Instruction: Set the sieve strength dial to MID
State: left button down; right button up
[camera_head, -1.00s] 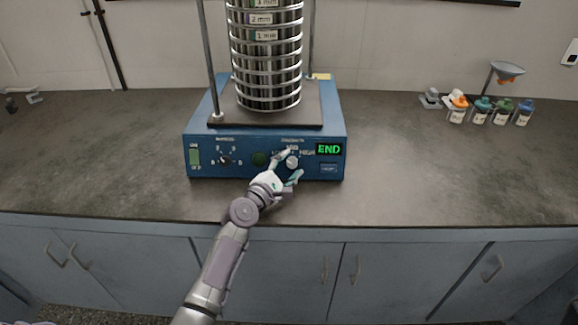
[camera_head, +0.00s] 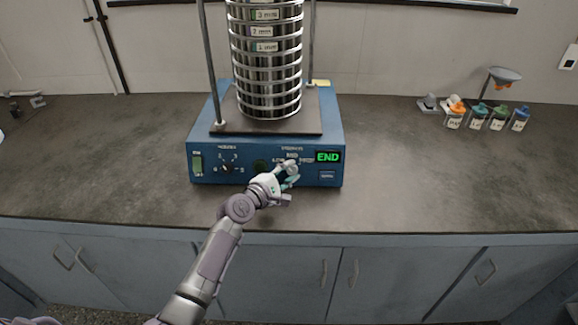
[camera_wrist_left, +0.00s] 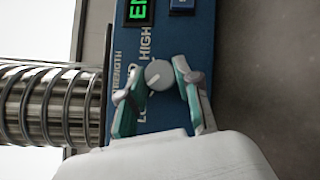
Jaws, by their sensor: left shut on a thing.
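The sieve shaker has a blue base (camera_head: 215,178) with a control panel on its front. The round grey strength dial (camera_wrist_left: 157,74) shows in the left wrist view, between the LOW and HIGH labels. A pale mark on it seems to point toward the lower left of that view, between LOW and MID; the exact setting is hard to tell. My left gripper (camera_head: 288,170) is at the panel's front, shut on the dial, with one finger (camera_wrist_left: 130,103) on each side. In the head view the fingers largely hide the dial. My right gripper is not in view.
A stack of metal sieves (camera_head: 266,65) stands on the base between two rods. A second knob (camera_head: 226,168) and a green switch (camera_head: 197,163) are at the panel's left. The green END display (camera_head: 328,157) is close right of my gripper. Several bottles (camera_head: 478,119) stand far right.

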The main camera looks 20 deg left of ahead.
pick_arm(q)
jog(key=m+g+p, duration=0.2)
jog(key=p, duration=0.2)
jog(key=r+m+g+p, duration=0.1)
jog(key=m+p, duration=0.2)
jog(key=p, duration=0.1)
jog(key=shift+m+g, duration=0.3)
jog(key=shift+g, duration=0.1)
jog(key=p, duration=0.1)
jog(key=m+g+y+p, duration=0.1)
jog(key=shift+f+m+p, duration=0.2)
jog(key=shift+m+p, duration=0.1)
jog(key=shift+p, duration=0.05)
jog(key=shift+d+f, duration=0.1)
jog(key=shift+m+p, duration=0.3)
jog(key=c, duration=0.8)
grip_release()
